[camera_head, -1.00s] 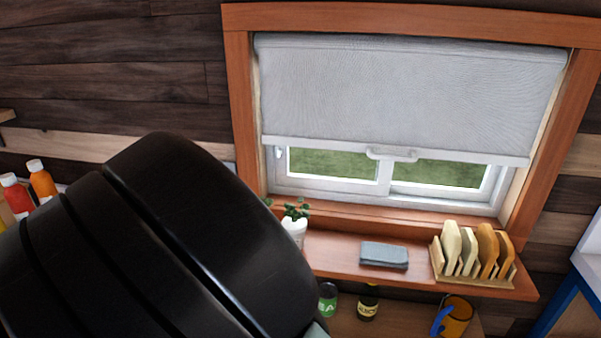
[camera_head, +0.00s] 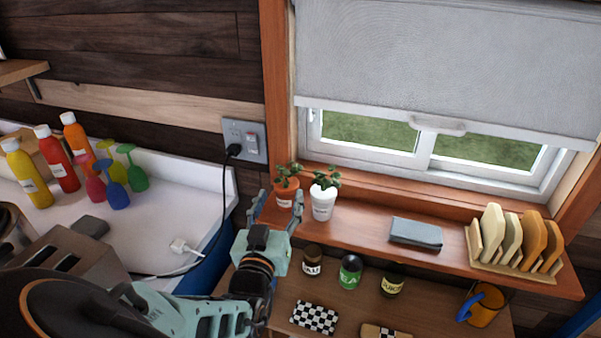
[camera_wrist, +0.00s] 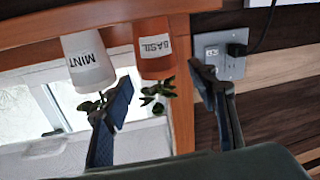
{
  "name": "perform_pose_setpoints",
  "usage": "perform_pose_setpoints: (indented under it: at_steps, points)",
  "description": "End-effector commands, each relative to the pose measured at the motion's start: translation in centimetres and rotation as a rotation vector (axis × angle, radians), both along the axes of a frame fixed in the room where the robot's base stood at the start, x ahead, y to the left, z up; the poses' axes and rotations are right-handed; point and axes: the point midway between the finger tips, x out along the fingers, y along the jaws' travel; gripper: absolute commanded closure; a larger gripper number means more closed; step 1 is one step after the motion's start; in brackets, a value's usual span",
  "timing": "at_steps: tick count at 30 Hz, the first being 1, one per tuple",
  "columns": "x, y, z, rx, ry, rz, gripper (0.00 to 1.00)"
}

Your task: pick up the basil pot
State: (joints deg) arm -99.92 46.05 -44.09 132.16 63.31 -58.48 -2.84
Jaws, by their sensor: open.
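The basil pot (camera_head: 286,193) is a small terracotta pot with leafy green sprigs, upright on the wooden window shelf. In the wrist view it appears upside down, and the terracotta pot (camera_wrist: 153,62) reads "BASIL". A white pot (camera_head: 322,207) stands just right of it in the head view; in the wrist view this white pot (camera_wrist: 86,66) reads "MINT". My gripper (camera_head: 281,203) is open, its fingers pointing at the basil pot, one to either side of it in the picture. In the wrist view the gripper (camera_wrist: 159,78) frames the basil leaves; I cannot tell whether it touches anything.
A grey folded cloth (camera_head: 415,233) and a wooden rack (camera_head: 507,267) with several boards share the shelf. Several jars (camera_head: 350,272) and an orange mug (camera_head: 486,305) stand below. A wall outlet (camera_head: 246,139) with a plugged cord is left of the pots. Bottles crowd the left counter.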

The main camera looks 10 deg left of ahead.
Motion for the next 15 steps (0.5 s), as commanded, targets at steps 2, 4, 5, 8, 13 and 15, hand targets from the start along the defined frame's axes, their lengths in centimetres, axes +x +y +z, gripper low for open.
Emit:
perform_pose_setpoints:
  at_steps: [2,4,5,8,13,15]
  points:
    - [0.5,0.1,0.0,-0.001,-0.001,0.0,0.47]
    - [1.0,0.0,0.0,-0.002,-0.001,-0.001,0.47]
    - [1.3,-0.1,-0.1,-0.002,0.0,-0.001,0.47]
    - [2.5,-0.1,-0.3,-0.004,0.0,-0.001,0.47]
    - [4.9,-0.1,-0.5,-0.001,0.0,-0.001,0.47]
    - [5.5,0.0,-0.6,-0.001,0.0,0.001,0.47]
